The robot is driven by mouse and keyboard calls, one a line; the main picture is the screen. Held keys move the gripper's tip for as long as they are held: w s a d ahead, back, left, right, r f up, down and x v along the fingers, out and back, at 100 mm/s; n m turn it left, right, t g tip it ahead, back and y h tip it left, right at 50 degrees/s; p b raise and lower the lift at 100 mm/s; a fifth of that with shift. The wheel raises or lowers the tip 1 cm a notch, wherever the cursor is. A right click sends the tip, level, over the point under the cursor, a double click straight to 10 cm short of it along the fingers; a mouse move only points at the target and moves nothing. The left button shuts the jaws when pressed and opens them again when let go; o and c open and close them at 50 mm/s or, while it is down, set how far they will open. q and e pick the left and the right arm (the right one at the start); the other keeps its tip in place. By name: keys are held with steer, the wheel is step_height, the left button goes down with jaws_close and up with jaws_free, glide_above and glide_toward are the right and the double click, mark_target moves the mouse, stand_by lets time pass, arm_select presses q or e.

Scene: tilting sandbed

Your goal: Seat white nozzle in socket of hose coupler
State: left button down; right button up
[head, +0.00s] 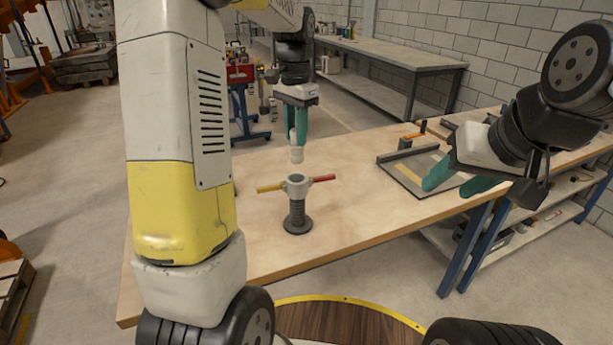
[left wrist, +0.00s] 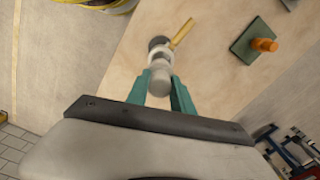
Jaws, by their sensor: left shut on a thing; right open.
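The white nozzle (head: 297,153) hangs upright from my left gripper (head: 297,132), which is shut on it. It also shows in the left wrist view (left wrist: 161,78) between the teal fingers (left wrist: 160,90). The hose coupler (head: 297,205) stands upright on the table, with a dark round base, a ribbed column and a light socket head. A yellow handle sticks out on its left and a red one on its right. The nozzle is above the socket, with a small gap in the head view. My right gripper (head: 456,182) is open and empty near the right side of the table.
A shallow tray (head: 397,185) with a dark rim lies on the wooden table (head: 245,240) near my right gripper. In the left wrist view, a green plate with an orange peg (left wrist: 262,44) lies on the table. The table's front centre is clear.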

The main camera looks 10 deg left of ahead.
arm_select(q)
steer(key=f, duration=0.9)
steer(key=shift+w+a+f, duration=0.1)
steer(key=shift+w+f, duration=0.1)
steer(key=shift+f, duration=0.1)
steer(key=shift+f, duration=0.1)
steer(key=c, duration=1.1)
jaws_free()
step_height(320, 180, up, 12)
step_height(320, 180, up, 3)
steer(key=n+t, duration=0.1)
glide_above(296, 163)
steer(key=s, duration=0.2)
steer(key=s+d+n+t+h, duration=0.1)
steer(key=s+n+t, duration=0.4)
steer(key=s, duration=1.5)
steer(key=shift+d+n+h, duration=0.3)
steer(key=shift+d+h, duration=0.05)
steer(key=shift+h, duration=0.25)
